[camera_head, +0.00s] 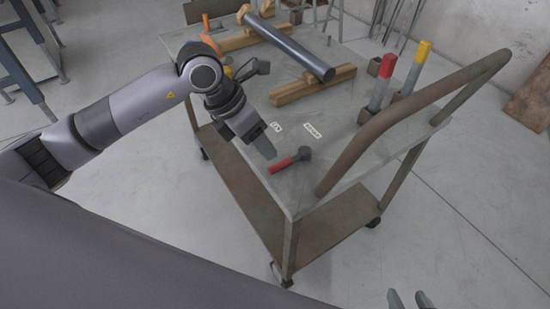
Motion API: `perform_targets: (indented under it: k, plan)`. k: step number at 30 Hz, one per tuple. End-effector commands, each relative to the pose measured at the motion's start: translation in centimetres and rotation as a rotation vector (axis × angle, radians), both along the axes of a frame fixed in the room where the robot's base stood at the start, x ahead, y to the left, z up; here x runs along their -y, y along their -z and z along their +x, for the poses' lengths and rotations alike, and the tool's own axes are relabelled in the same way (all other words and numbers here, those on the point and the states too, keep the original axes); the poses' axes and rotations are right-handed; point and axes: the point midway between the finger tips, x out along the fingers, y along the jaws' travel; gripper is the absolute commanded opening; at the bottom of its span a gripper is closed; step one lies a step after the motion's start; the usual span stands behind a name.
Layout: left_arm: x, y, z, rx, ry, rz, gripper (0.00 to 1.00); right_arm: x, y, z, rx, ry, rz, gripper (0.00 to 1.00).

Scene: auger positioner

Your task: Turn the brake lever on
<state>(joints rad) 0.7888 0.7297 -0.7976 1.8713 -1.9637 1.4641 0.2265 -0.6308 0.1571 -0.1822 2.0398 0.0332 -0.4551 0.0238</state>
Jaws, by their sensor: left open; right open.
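The brake lever, with a red grip (281,165) and a dark round pivot end (304,153), lies low over the near corner of the cart top. Its red end points left toward the cart's edge. My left gripper (267,150) reaches in from the left, just above and behind the red end in the picture. It is open and looks empty; I cannot tell exactly how far it is from the lever. My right gripper (409,298) shows only its fingertips at the bottom right edge, apart from each other and far from the lever.
The cart (340,175) has a rusty push handle (400,115) rising right of the lever. Two small white labels (312,131) lie behind the lever. A dark pipe (295,48) rests on wooden blocks (312,84). Red-topped (382,82) and yellow-topped (412,70) posts stand at the back right.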

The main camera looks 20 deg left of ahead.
Motion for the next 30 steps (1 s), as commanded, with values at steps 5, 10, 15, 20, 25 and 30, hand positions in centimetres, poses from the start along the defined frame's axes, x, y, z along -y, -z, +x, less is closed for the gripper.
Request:
perform_targets:
  k: [5,10,15,20,25,30]
  plan:
    - [1.2,2.7,0.4,-0.005,0.002,-0.004,0.44,-0.1,0.2,0.0,-0.002,0.001,0.004,0.53]
    - [2.1,4.8,0.9,-0.005,0.002,-0.006,0.44,-0.2,0.4,-0.2,-0.007,0.004,0.008,0.53]
    - [2.5,5.7,1.1,-0.002,0.003,-0.005,0.44,-0.3,0.6,-0.4,-0.014,0.005,0.010,0.53]
    - [2.5,5.8,1.1,-0.002,0.003,-0.005,0.44,-0.3,0.6,-0.5,-0.017,0.005,0.010,0.53]
    - [2.5,5.8,1.1,-0.002,0.003,-0.006,0.18,-0.3,0.6,-0.5,-0.017,0.005,0.009,0.53]
    - [2.5,5.7,1.1,-0.003,0.002,-0.006,0.00,-0.3,0.6,-0.5,-0.016,0.005,0.009,0.53]
